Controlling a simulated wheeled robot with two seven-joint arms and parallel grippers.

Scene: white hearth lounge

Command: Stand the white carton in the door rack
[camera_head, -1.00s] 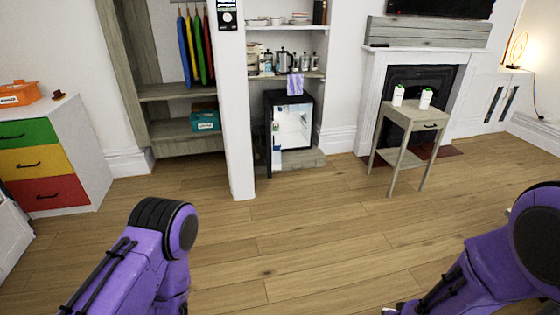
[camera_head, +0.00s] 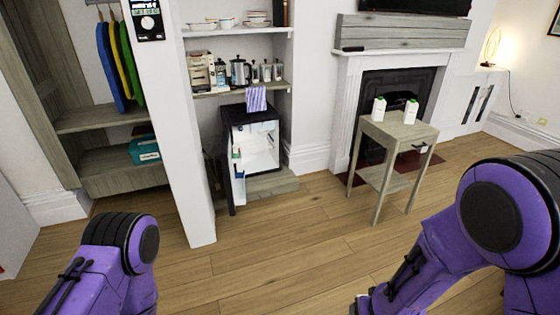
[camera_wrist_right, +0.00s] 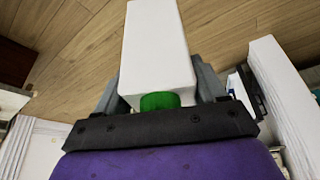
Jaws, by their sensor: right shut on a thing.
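My right gripper (camera_wrist_right: 158,82) is shut on a white carton (camera_wrist_right: 157,38) with a green cap in the right wrist view. The fingers press its two sides, and the cap points toward the wrist. The held carton does not show in the head view. The small black fridge (camera_head: 266,113) stands open in the alcove. Its door (camera_head: 223,182) is swung out to the left, with a few items in the door rack (camera_head: 238,170). My right arm is at the lower right, well short of the fridge. My left arm shows at the lower left, its gripper out of view.
A small side table (camera_head: 398,133) right of the fridge bears two white cartons with green caps (camera_head: 379,108) (camera_head: 411,111). A white wall end (camera_head: 180,150) stands left of the fridge door. The wooden floor (camera_head: 290,240) before the fridge is clear.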

